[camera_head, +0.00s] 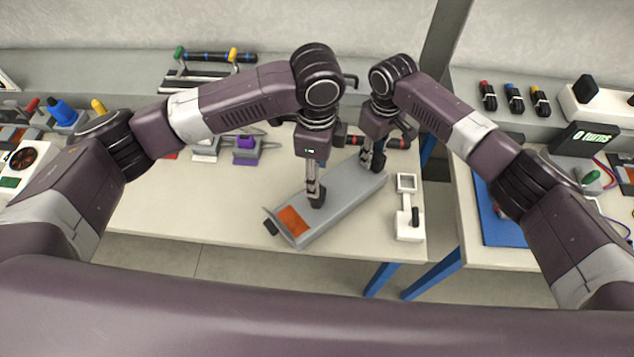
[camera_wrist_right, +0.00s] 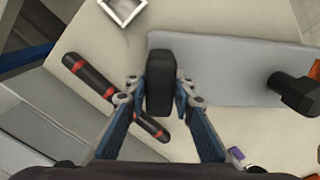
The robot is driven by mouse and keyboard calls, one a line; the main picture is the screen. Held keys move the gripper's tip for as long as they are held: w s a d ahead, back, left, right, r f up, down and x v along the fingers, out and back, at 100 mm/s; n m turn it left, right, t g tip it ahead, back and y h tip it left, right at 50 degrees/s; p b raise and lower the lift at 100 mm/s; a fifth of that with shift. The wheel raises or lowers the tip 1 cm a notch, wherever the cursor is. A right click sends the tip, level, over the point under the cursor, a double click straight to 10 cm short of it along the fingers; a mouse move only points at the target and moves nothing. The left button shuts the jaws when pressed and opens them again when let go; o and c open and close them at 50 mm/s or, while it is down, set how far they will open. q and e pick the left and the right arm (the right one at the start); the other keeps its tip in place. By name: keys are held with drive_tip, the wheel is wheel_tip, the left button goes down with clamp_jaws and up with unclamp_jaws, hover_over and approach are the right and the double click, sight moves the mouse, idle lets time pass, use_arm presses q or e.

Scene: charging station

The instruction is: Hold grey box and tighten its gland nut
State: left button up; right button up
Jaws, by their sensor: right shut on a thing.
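The grey box (camera_head: 335,208) lies at a slant on the table, with an orange patch (camera_head: 292,221) near its lower left end and a dark fitting (camera_head: 268,228) beyond that end. My left gripper (camera_head: 316,198) points down on the box's upper face; whether its fingers are apart is unclear. My right gripper (camera_head: 373,162) is at the box's far right end. In the right wrist view, its blue fingers (camera_wrist_right: 160,95) are shut on a black part, apparently the gland nut (camera_wrist_right: 160,70), beside the grey box (camera_wrist_right: 230,70).
A black tool with red bands (camera_wrist_right: 88,77) lies close behind my right gripper. A white stand (camera_head: 409,225) is right of the box. A display (camera_head: 590,138) reads "0 turns" on the right table, beyond a gap. Connectors (camera_head: 245,150) and a tool rack (camera_head: 200,80) stand at the back.

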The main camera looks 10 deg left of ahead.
use_arm(q)
wheel_tip(320, 180, up, 5)
drive_tip(key=shift+r, duration=0.1)
idle(0.5)
use_arm(e)
drive_tip(key=o, duration=1.1)
wheel_tip(320, 180, up, 12)
